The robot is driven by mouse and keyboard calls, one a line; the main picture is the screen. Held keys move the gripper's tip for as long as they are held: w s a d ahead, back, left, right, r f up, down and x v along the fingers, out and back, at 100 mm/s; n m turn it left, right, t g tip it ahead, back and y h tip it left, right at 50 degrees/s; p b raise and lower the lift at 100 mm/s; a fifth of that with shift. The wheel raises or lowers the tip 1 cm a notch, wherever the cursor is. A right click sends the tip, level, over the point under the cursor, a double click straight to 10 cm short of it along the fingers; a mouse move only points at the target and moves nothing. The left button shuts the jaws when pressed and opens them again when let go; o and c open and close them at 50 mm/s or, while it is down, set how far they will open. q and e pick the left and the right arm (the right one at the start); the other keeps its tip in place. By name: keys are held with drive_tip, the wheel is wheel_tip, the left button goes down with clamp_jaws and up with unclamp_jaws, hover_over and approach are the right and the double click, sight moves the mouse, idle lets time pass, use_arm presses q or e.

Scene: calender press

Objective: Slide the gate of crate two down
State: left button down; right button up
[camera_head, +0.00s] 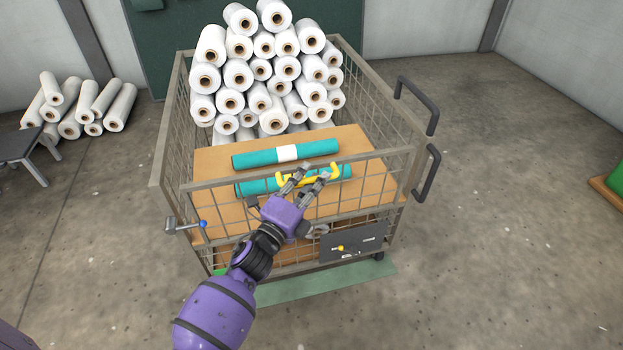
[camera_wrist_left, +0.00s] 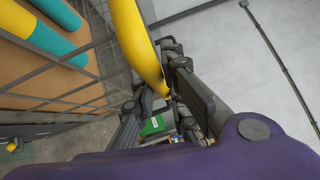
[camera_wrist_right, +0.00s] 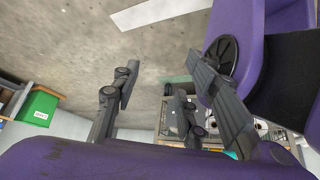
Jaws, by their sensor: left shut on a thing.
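A grey wire-mesh crate (camera_head: 158,150) stands in the middle of the head view. Its front mesh gate (camera_head: 365,186) has a yellow handle (camera_head: 334,172) near the top rail. My left gripper (camera_head: 308,176) is shut on this handle, in front of the gate. In the left wrist view the yellow handle (camera_wrist_left: 137,38) runs between the fingers. My right gripper (camera_wrist_right: 163,82) shows only in the right wrist view, with its fingers apart and nothing between them. I cannot read the crate's number.
Two teal rolls (camera_head: 250,160) lie on a brown board (camera_head: 215,160) inside the crate, before a stack of white rolls (camera_head: 265,70). A lever with a blue knob (camera_head: 203,223) sits at the front left. A dark panel (camera_head: 352,244) hangs low on the front.

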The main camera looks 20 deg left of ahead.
sight(320, 221)
use_arm(q)
drive_tip(key=shift+f, duration=0.1)
use_arm(e)
drive_tip(key=shift+s, duration=0.1)
use_arm(q)
drive_tip(key=shift+f, duration=0.25)
wheel_tip(320, 221, down, 15)
drive_tip(key=b, duration=1.1)
drive_tip(key=shift+f, duration=0.2)
wheel_tip(320, 221, down, 7)
drive_tip(key=b, duration=0.5)
drive_tip(key=shift+f+b, duration=0.2)
drive_tip(key=shift+b, duration=0.2)
drive_tip(key=shift+f, duration=0.3)
drive_tip(key=c, duration=1.8)
unclamp_jaws()
drive_tip(key=shift+r, duration=0.1)
drive_tip(key=shift+o, duration=0.2)
use_arm(e)
wheel_tip(320, 221, down, 18)
drive_tip(key=s+g, duration=0.1)
drive_tip(key=shift+s+d+n, duration=0.2)
drive_tip(key=shift+d+n, duration=0.1)
drive_tip(key=shift+n, duration=0.1)
